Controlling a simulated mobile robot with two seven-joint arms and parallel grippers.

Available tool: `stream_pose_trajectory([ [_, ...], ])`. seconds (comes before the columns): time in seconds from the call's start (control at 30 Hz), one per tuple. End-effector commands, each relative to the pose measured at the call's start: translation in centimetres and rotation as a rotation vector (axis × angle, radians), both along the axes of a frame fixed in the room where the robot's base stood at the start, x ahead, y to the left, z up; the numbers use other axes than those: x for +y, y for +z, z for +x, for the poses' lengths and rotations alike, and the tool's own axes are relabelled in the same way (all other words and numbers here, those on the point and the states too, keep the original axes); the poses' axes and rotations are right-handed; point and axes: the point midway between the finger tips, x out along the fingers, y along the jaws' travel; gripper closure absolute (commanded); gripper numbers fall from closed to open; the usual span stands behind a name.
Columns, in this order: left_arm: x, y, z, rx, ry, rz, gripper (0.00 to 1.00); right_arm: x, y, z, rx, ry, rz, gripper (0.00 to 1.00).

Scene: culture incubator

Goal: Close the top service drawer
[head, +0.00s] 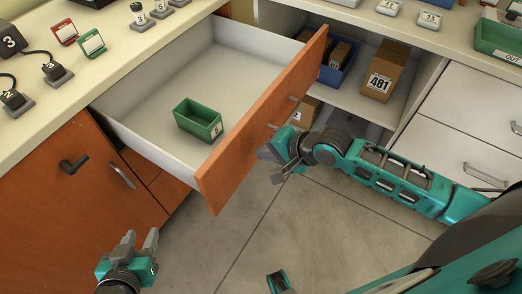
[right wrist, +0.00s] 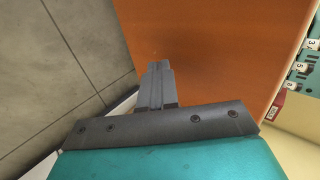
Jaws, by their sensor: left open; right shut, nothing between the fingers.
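The top service drawer (head: 252,128) stands pulled far out in the head view, with an orange wood front and a pale grey inside. Its handle shows only in part on the outer face of the front. My right gripper (head: 272,160) is beside that outer face, near its lower middle. In the right wrist view the shut, empty fingers (right wrist: 156,82) point at the orange drawer front (right wrist: 210,45); I cannot tell whether they touch it. My left gripper (head: 141,242) is open and empty, low at the left, in front of the orange cabinet.
A green bin (head: 199,120) sits inside the drawer. Pale counters hold small devices (head: 12,42) at left and a green tray (head: 500,40) at right. An open shelf behind the drawer holds a box labelled 481 (head: 385,72). The grey floor (head: 300,235) is clear.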

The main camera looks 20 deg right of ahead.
Motion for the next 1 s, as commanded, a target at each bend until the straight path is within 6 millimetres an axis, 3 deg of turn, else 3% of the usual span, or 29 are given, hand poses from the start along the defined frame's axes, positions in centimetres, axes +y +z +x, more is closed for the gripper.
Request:
stream_pose_trajectory([
  [0.17, 0.0, 0.0, 0.0, -0.001, -0.001, -0.001, 0.57, 0.7, 0.0, 0.9, -0.001, 0.0, 0.001, 1.0],
  [0.67, 0.0, 0.2, 0.1, -0.002, -0.003, 0.001, 0.57, 1.0, 0.1, 1.3, 0.0, -0.001, 0.001, 1.0],
  [0.87, 0.2, 0.6, 0.0, -0.002, -0.002, 0.007, 0.57, 2.5, 0.4, 3.1, 0.0, -0.002, 0.005, 1.0],
  [1.0, 0.5, 0.8, -0.2, 0.001, 0.002, 0.014, 0.57, 4.4, 0.4, 5.4, -0.001, -0.001, 0.006, 1.0],
])
